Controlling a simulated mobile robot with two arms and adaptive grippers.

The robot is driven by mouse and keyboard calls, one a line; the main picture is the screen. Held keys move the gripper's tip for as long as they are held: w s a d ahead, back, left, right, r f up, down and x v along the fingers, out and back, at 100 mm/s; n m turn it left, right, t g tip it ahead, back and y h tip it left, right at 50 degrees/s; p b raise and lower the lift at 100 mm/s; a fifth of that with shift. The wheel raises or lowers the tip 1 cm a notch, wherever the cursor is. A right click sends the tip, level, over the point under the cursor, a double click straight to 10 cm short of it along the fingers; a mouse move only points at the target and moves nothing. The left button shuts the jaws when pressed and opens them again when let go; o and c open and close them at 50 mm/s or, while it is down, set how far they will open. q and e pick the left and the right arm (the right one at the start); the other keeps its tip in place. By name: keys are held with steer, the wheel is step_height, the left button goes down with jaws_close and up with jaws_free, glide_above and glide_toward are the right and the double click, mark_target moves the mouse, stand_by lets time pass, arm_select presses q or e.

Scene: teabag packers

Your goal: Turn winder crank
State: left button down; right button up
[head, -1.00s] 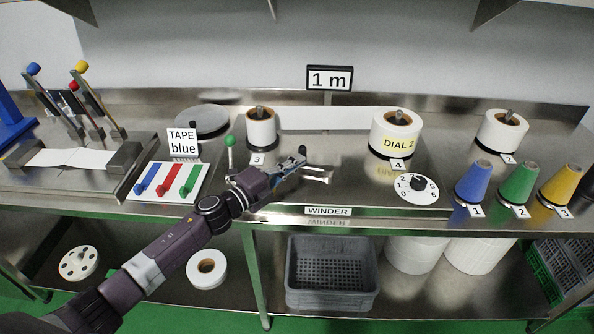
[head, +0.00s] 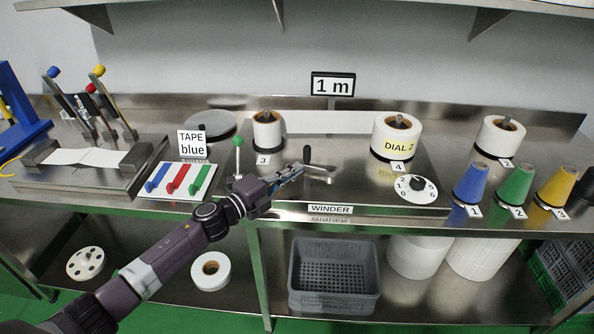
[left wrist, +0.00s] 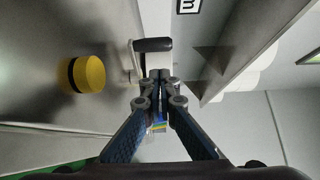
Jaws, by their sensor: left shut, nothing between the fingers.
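The winder crank, with a dark upright handle (head: 307,155) and a silver arm (head: 322,168), stands on the steel bench behind the WINDER label. My left gripper (head: 299,168) is shut and empty, its tips just in front of and left of the handle. In the left wrist view the dark handle (left wrist: 153,45) shows just beyond the shut fingertips (left wrist: 159,75). A small gap seems to lie between them, but contact is hard to judge. My right gripper is out of view.
A green-knobbed lever (head: 238,142) stands left of my gripper. White roll 3 (head: 267,132) is behind it, and roll 4 (head: 395,138) is to the right. A numbered dial (head: 416,188) lies at the front right. A "1 m" sign (head: 332,85) stands at the back.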

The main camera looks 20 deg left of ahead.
arm_select(q)
steer(key=shift+s+a, duration=0.35)
steer(key=shift+s, duration=0.25)
steer(key=shift+s+a+f+b, duration=0.2)
steer(key=shift+a+f+b, duration=0.1)
steer(key=shift+a, duration=0.15)
steer(key=shift+s+a+f+b, duration=0.2)
steer(key=shift+a+f, duration=0.1)
steer(key=shift+a, duration=0.15)
steer(key=shift+b+v, duration=0.35)
steer(key=shift+v, duration=0.85)
steer(key=shift+s+a+r+b, duration=0.15)
steer(key=shift+s+a, duration=0.15)
steer(key=shift+s, duration=0.2)
steer(key=shift+s+a+r+b, duration=0.15)
steer(key=shift+s+a, duration=0.15)
steer(key=shift+s, duration=0.2)
steer(key=shift+s+a, duration=0.35)
steer(key=shift+a, duration=0.05)
steer(key=shift+r, duration=0.1)
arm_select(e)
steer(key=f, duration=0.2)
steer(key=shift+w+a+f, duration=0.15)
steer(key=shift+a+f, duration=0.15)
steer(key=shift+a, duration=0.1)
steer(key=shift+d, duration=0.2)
